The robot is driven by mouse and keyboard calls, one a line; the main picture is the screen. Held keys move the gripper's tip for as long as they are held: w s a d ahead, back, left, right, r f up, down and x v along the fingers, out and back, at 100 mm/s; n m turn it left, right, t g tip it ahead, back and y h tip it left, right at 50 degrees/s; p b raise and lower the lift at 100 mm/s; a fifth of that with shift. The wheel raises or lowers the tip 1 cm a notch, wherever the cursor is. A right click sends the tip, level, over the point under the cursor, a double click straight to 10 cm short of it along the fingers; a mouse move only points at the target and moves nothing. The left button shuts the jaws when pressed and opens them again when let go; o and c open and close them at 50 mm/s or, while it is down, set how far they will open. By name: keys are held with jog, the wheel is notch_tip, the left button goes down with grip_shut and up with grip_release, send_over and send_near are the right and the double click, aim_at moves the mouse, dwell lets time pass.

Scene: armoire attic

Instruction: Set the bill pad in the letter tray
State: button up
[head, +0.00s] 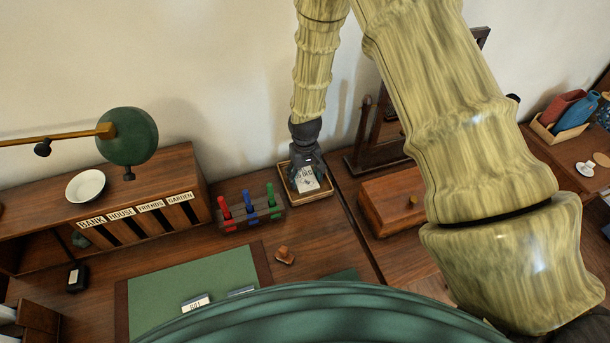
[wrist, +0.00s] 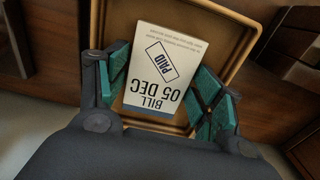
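The bill pad (wrist: 158,75) is a white block printed "BILL 05 DEC" with a "PAID" stamp. It appears to lie flat inside the letter tray (wrist: 178,6), a shallow tan wooden tray; its underside is hidden. In the head view the pad (head: 307,181) shows in the tray (head: 316,197) below my gripper (head: 305,166). In the wrist view my gripper (wrist: 163,80) has its teal-padded fingers spread on either side of the pad, seemingly with narrow gaps. It looks open, pointing down into the tray.
A rack with red, blue and green stamps (head: 250,213) stands just left of the tray. A wooden box (head: 390,203) and a dark wooden stand (head: 366,150) are to the right. A labelled pigeonhole shelf (head: 150,165) and a green desk mat (head: 200,285) lie further left.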

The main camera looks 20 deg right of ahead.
aim_at(305, 179)
jog(key=shift+o, duration=0.6)
jog(key=shift+r, duration=0.15)
jog(key=shift+r, duration=0.4)
notch_tip(305, 179, up, 11)
jog(key=b, duration=0.3)
jog(key=shift+r, duration=0.1)
